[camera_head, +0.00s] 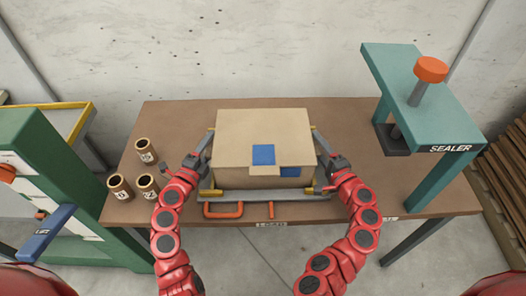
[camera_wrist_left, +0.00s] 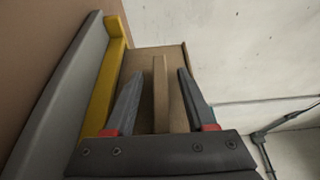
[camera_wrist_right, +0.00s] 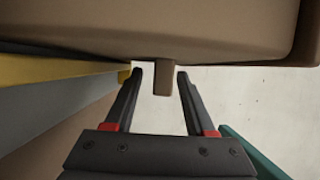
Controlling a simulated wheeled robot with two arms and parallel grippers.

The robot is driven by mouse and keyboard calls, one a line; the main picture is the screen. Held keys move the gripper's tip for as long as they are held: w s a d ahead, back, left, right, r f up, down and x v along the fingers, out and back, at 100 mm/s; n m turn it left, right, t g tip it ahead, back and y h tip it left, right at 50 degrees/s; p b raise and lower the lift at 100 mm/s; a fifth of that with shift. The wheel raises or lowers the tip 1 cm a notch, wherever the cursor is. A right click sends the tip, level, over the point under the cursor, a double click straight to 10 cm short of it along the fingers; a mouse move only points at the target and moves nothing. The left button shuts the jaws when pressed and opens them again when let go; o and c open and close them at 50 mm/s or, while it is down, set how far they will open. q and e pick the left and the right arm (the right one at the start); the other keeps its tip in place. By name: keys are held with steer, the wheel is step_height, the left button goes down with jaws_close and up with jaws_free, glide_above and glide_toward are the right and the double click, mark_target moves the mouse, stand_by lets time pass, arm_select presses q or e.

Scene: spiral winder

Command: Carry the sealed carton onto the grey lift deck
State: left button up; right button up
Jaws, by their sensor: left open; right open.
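The sealed carton (camera_head: 265,135), tan with a blue patch on its top and front edge, sits upright in a grey frame (camera_head: 240,195) on the brown table. My left gripper (camera_head: 207,142) is at the carton's left side, open. In the left wrist view a tan tab (camera_wrist_left: 160,95) stands between its fingers, apart from both. My right gripper (camera_head: 318,140) is at the carton's right side, open. In the right wrist view a brown tab (camera_wrist_right: 164,78) hangs between its fingertips (camera_wrist_right: 160,73). A grey surface with yellow edging (camera_head: 62,118) lies at the left, partly hidden by a green cabinet.
Several brown tubes (camera_head: 146,151) stand on the table (camera_head: 375,190) left of the carton. A teal sealer (camera_head: 405,80) with an orange knob stands at the right. An orange handle (camera_head: 223,211) is at the frame's front. A blue lever marked LIFT (camera_head: 48,231) juts from the green cabinet (camera_head: 30,150).

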arm_select(q)
jaws_close()
arm_select(e)
jaws_close()
